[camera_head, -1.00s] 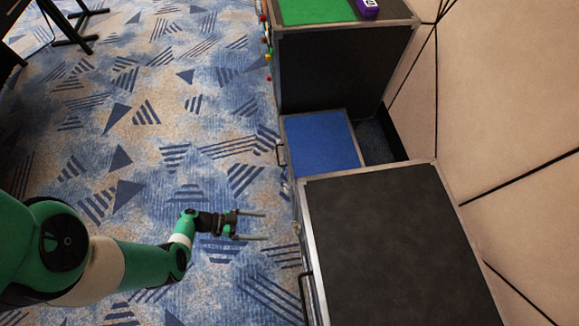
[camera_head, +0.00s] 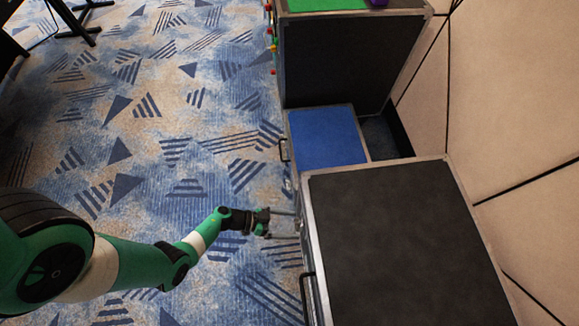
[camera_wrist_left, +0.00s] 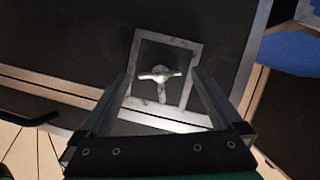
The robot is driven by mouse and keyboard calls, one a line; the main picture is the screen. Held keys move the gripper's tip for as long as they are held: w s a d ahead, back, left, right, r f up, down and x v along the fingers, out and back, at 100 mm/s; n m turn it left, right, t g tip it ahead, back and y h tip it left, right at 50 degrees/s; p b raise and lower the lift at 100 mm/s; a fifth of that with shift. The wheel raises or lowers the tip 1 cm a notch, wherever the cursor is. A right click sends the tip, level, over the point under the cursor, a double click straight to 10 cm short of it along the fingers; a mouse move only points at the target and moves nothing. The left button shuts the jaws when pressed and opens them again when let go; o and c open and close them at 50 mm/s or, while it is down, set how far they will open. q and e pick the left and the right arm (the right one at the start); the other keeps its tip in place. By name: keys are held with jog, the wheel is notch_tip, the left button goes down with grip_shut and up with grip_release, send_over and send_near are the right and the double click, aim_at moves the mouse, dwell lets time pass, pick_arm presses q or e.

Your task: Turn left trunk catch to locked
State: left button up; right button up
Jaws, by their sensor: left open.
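The near black trunk (camera_head: 405,235) has silver edging and stands at the right in the head view. In the left wrist view its catch (camera_wrist_left: 160,75) is a silver butterfly-shaped piece inside a square metal frame on the trunk's dark side. The wings lie roughly across the picture, and a stem points down. My left gripper (camera_head: 290,225) is open beside the trunk's left side. In the left wrist view its fingers (camera_wrist_left: 163,80) appear on either side of the catch, apart from it. The catch is hidden in the head view. My right gripper is not in view.
A dark handle (camera_head: 307,296) sits on the trunk's left side, nearer me. Behind are a lower blue-topped case (camera_head: 327,137) and a taller dark case (camera_head: 350,60) with a green top patch. A panelled wall (camera_head: 520,110) is at right. Patterned carpet (camera_head: 150,130) leaves free room left.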

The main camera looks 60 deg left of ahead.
pick_arm(q)
jog(key=c, duration=1.4)
jog(key=shift+d+r+m+p, duration=0.1)
jog(key=shift+r+m+p, duration=0.1)
jog(key=shift+m+p, duration=0.25)
jog(key=shift+s+m+y+p, duration=0.1)
jog(key=shift+m+y+p, duration=0.15)
jog(key=shift+y+p, duration=0.05)
jog(key=shift+f+m+t+y, duration=0.15)
jog(key=shift+m+t+y, duration=0.15)
jog(key=shift+m+y, duration=0.35)
jog(key=o, duration=1.4)
